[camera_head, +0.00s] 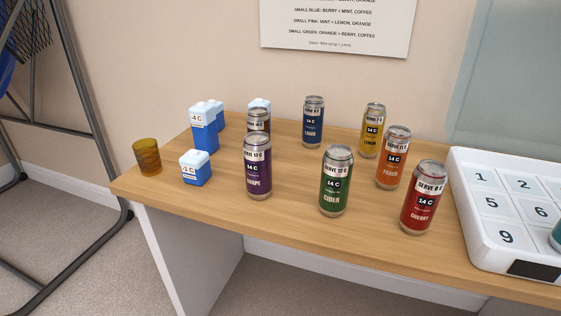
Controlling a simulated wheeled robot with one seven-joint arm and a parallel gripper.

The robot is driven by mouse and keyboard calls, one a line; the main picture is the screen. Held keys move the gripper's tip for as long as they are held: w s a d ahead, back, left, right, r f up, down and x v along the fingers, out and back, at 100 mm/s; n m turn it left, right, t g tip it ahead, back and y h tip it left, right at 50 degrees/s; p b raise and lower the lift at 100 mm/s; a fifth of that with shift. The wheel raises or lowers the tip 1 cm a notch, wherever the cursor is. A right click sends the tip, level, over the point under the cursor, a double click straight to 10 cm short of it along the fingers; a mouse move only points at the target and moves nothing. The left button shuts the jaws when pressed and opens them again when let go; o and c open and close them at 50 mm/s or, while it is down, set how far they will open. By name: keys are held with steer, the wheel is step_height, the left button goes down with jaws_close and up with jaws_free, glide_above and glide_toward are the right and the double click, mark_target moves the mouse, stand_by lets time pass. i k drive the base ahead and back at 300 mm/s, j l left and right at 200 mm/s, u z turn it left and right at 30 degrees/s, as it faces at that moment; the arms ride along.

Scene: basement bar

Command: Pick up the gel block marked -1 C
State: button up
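The gel block (195,170) whose label seems to read -1 C is a short blue block with a white top. It stands upright near the left end of the wooden counter, between an amber cup and the purple GRAPE can. A taller blue and white gel block (204,137) stands just behind it, with a label that looks like -4 C. Another gel block (217,112) shows partly behind the tall one. The white top of one more block (260,103) shows behind a dark can; its label is hidden. My gripper is not in view.
The amber cup (147,157) stands at the counter's left edge. Cans crowd the middle, including GRAPE (257,175), CIDER (335,190) and CHERRY (423,205). A white numbered tray (480,235) is at right. The wooden counter (220,205) is bare in front of the short block.

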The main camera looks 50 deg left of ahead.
mark_target(195, 164)
steer(key=u, duration=0.85)
steer(key=l+u, duration=0.1)
steer(key=u, duration=0.8)
steer(key=k+u, duration=0.1)
steer(key=u, duration=0.75)
